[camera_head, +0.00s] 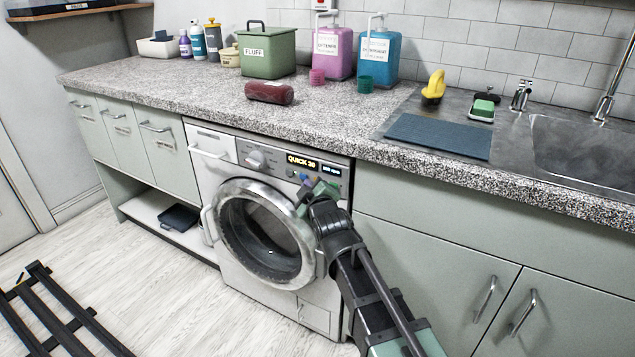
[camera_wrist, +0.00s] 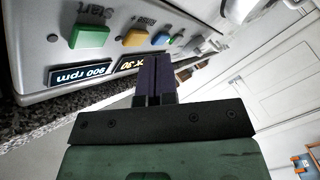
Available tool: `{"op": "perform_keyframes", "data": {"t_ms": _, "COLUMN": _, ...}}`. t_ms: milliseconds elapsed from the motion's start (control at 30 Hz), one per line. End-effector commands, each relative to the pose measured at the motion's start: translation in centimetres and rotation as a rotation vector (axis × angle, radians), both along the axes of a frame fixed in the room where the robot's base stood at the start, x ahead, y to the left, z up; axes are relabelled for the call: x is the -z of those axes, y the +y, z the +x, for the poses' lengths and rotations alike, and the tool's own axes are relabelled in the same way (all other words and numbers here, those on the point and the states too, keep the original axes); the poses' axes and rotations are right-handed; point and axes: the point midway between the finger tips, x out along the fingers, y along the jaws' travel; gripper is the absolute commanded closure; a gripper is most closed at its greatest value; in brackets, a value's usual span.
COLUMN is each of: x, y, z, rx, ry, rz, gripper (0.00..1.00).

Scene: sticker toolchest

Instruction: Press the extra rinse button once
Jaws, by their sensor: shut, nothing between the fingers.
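The washing machine (camera_head: 230,173) stands under the counter, its control panel facing out. In the wrist view its panel is tilted and shows a green button (camera_wrist: 90,36) labelled Start, an orange button (camera_wrist: 135,37) and a blue button (camera_wrist: 161,38) in a row. In the head view my gripper (camera_head: 307,187) hides part of the button row.
The lit display (camera_head: 301,161) reads QUICK 30, with a dial (camera_head: 256,159) to its left. The round door (camera_head: 262,235) is below. The counter (camera_head: 340,130) overhangs the panel. Cabinets (camera_head: 430,260) stand to the right. Bottles, a green FLUFF bin (camera_head: 266,54) and a sink (camera_head: 585,155) are above.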

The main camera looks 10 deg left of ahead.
Motion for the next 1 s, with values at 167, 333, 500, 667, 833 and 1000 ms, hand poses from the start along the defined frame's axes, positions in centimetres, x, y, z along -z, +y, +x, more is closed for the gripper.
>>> {"op": "perform_keyframes", "data": {"t_ms": 167, "x": 0.0, "y": -0.3, "z": 0.6, "rx": 0.002, "ry": 0.001, "rz": 0.002, "gripper": 1.0}}
{"op": "perform_keyframes", "data": {"t_ms": 333, "x": 0.0, "y": -0.3, "z": 0.8, "rx": 0.0, "ry": 0.0, "rz": 0.0, "gripper": 1.0}}
{"op": "perform_keyframes", "data": {"t_ms": 500, "x": 0.0, "y": -0.3, "z": 0.8, "rx": 0.0, "ry": 0.0, "rz": 0.0, "gripper": 1.0}}
{"op": "perform_keyframes", "data": {"t_ms": 667, "x": 0.0, "y": -0.4, "z": 0.9, "rx": 0.0, "ry": 0.0, "rz": 0.0, "gripper": 1.0}}
{"op": "perform_keyframes", "data": {"t_ms": 833, "x": 0.0, "y": -0.4, "z": 1.1, "rx": 0.001, "ry": 0.0, "rz": -0.001, "gripper": 1.0}}
{"op": "perform_keyframes", "data": {"t_ms": 1000, "x": 0.0, "y": -0.5, "z": 1.3, "rx": 0.001, "ry": 0.0, "rz": -0.001, "gripper": 1.0}}
